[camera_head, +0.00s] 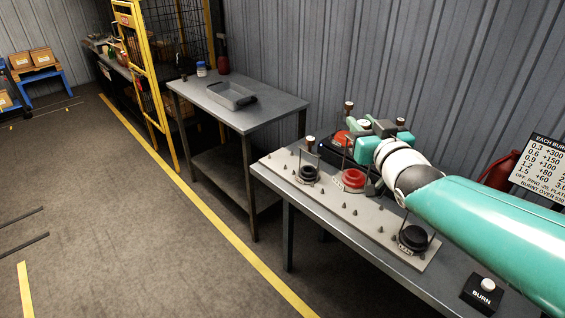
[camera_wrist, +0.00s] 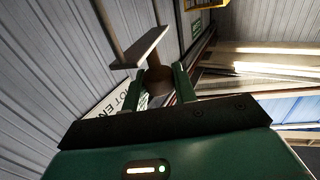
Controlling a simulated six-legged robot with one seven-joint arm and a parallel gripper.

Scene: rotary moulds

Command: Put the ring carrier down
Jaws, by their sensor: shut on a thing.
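My gripper (camera_wrist: 160,84) is shut on the brown knob (camera_wrist: 157,79) of a ring carrier. In the wrist view the carrier's flat crossbar (camera_wrist: 141,48) and two posts lie beyond the fingertips. In the head view my teal gripper (camera_head: 372,143) is over the back of the grey plate (camera_head: 340,213), and hides the held knob. A red ring (camera_head: 353,180) with thin posts is just below it; I cannot tell whether this belongs to the held carrier or touches the plate. A carrier with a black ring (camera_head: 308,174) stands to its left; another black ring (camera_head: 412,238) is at front right.
Several small dark pegs stick up from the plate. Red and teal parts with more knobs (camera_head: 348,106) crowd behind my gripper. A BURN button box (camera_head: 483,293) is at the bench's right. A side table (camera_head: 272,116) with a grey tray (camera_head: 231,97) stands further left.

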